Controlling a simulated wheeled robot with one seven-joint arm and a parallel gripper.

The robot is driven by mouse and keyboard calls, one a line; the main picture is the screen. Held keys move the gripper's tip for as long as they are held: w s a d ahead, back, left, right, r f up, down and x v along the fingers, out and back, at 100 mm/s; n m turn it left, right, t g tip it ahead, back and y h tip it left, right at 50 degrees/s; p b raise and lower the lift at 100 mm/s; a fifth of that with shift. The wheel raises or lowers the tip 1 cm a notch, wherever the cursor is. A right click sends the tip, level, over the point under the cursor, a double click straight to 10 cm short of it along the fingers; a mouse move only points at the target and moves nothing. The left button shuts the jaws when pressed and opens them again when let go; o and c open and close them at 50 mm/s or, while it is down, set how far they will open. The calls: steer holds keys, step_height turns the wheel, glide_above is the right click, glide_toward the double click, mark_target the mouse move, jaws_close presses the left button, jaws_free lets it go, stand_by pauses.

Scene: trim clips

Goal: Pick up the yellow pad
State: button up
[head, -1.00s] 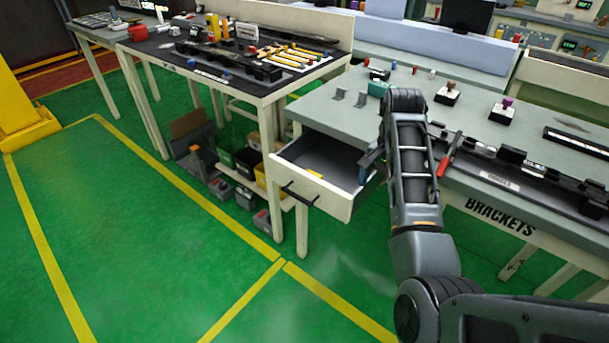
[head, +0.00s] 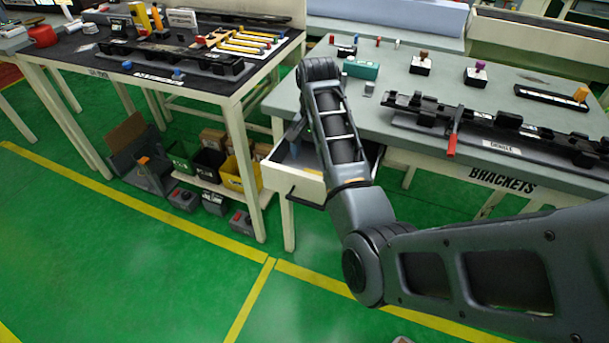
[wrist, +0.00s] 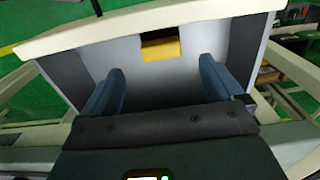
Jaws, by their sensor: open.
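The yellow pad (wrist: 161,50) lies in the open drawer (wrist: 190,17), close to the inner side of its front panel. A dark strip shows directly behind it in the wrist view. In the head view, a small part of the pad (head: 312,173) shows inside the front edge of the drawer (head: 290,184). My gripper (wrist: 162,68) is open and empty, with its two blue fingers apart over the drawer. The pad shows between and beyond the fingertips, apart from them. In the head view my arm hides most of the gripper and part of the drawer.
The drawer walls stand close around my gripper. The grey bench (head: 440,85) above holds a black rail with a red lever (head: 452,143), a teal block (head: 360,68) and small knobs. A dark table (head: 200,75) stands at left. Green floor in front is clear.

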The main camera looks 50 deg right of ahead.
mark_target(313, 172)
steer(key=f, duration=0.6)
steer(key=shift+a+f, duration=0.2)
steer(key=shift+f, duration=0.15)
steer(key=shift+c, duration=0.2)
steer(key=c, duration=1.2)
steer(key=shift+r, duration=0.15)
